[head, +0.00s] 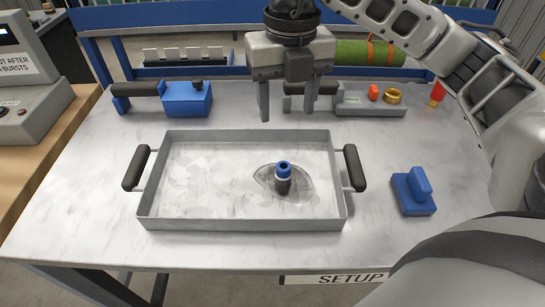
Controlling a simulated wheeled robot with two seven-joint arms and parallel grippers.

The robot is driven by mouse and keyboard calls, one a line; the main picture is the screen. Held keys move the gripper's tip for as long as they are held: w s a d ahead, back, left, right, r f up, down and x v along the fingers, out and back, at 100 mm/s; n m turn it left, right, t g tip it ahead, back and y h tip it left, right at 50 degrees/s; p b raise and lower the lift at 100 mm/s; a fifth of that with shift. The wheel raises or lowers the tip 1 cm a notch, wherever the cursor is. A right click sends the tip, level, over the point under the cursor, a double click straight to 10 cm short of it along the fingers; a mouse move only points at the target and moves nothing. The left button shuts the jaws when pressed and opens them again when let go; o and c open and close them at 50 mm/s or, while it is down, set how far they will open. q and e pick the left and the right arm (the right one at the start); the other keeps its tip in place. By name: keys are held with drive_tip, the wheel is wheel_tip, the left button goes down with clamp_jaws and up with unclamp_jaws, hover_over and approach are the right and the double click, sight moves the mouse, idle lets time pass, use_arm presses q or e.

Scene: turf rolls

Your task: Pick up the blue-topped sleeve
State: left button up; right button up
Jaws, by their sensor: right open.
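The blue-topped sleeve (283,184) is a small dark cylinder with a pale band and a blue ring top. It stands upright inside a shallow grey metal tray (240,225), right of the tray's middle, in a clear, wet-looking patch (299,188). My right gripper (287,115) is open and empty, fingers pointing down. In the picture it is above the tray's far rim, apart from the sleeve. My left gripper is not in view.
The tray has dark side handles (354,168). A blue tool (187,98) sits at the back left, a grey holder (370,106) with a brass ring (393,96) at the back right. A blue block with a handle (413,192) lies right. The front table strip is clear.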

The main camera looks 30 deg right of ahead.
hover_over(284, 165)
drive_tip(key=f, duration=0.9)
drive_tip(key=shift+d+f+b, duration=0.15)
drive_tip(key=shift+d+b, duration=0.1)
drive_tip(key=shift+b, duration=0.15)
drive_tip(key=shift+a+f+p, duration=0.15)
drive_tip(key=shift+f+p, duration=0.05)
drive_tip(key=shift+f, duration=1.4)
drive_tip(key=shift+a+f+p, duration=0.15)
drive_tip(key=shift+f+p, duration=0.05)
drive_tip(key=shift+f, duration=1.35)
drive_tip(key=c, duration=1.1)
